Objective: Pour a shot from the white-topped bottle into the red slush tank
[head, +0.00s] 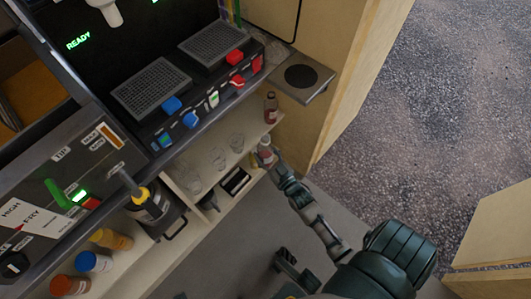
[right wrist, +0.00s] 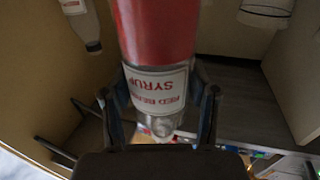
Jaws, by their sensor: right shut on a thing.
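My right gripper (head: 264,156) is shut on the white-topped bottle (head: 265,142) at the edge of the open shelf under the counter. In the right wrist view the bottle (right wrist: 165,35) fills the middle, with red contents, a label reading red berry syrup, and a pale top at the bottom of the picture. The gripper fingers (right wrist: 160,115) close on both sides of it. The slush machine front (head: 195,95) shows blue controls on the left and red controls (head: 235,57) on the right. I cannot make out the red tank.
A second bottle with a dark cap (head: 270,108) stands on the shelf behind the held one. Several clear cups (head: 217,158) stand to its left. A small platform with a dark disc (head: 302,77) juts out at right. Capped jars (head: 95,262) stand lower left.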

